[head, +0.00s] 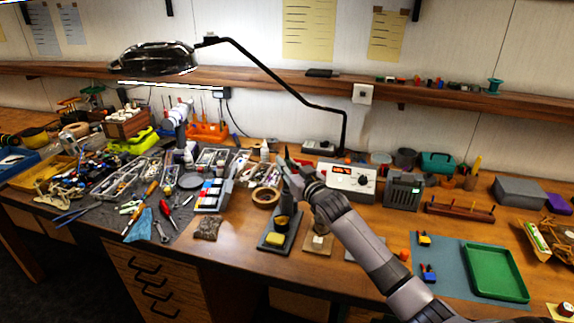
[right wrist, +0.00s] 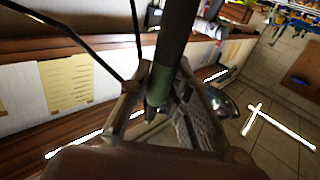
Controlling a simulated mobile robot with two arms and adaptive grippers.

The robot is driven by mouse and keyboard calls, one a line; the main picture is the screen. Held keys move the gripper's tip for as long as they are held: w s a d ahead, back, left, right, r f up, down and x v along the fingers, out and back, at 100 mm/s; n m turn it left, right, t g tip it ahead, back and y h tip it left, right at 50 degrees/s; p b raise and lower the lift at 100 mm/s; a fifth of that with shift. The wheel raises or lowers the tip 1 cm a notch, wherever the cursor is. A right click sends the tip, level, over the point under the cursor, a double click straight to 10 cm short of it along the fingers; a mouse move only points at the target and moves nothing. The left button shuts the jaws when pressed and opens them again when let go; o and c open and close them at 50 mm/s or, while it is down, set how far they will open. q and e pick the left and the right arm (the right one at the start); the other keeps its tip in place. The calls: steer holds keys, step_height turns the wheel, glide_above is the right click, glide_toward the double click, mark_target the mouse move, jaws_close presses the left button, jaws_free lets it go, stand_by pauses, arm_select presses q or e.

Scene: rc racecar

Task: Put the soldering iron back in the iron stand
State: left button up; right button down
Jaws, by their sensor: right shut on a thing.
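My right gripper (head: 290,168) is above the middle of the bench, in front of the white soldering station (head: 348,180). It is shut on the soldering iron. In the right wrist view the iron's dark handle with a green band (right wrist: 160,82) runs up between the fingers (right wrist: 158,110). In the head view only a small part of the iron shows at the fingertips, and its tip cannot be made out. The iron stand (head: 270,245), a dark base with a yellow sponge and an upright holder, stands below and slightly left of the gripper. My left gripper is not in view.
A roll of tape (head: 266,197) lies left of the stand. A black lamp (head: 160,58) arches over the bench. A green tray (head: 495,272) on a blue mat lies at the right. Tools crowd the left; bare wood shows at the front edge.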

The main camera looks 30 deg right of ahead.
steer(key=c, duration=1.4)
jaws_free()
steer(key=shift+o, duration=0.3)
steer(key=o, duration=0.3)
steer(key=shift+o, duration=0.2)
steer(key=shift+s+r+p, duration=0.25)
steer(key=shift+s+p, duration=0.4)
steer(key=shift+p, duration=0.05)
steer(key=s+p, duration=0.1)
steer(key=s, duration=0.1)
steer(key=s+r+p, duration=0.1)
steer(key=s+p, duration=0.2)
steer(key=shift+s+a+r+p, duration=0.25)
steer(key=shift+s+r+p, duration=0.05)
steer(key=shift+s, duration=0.1)
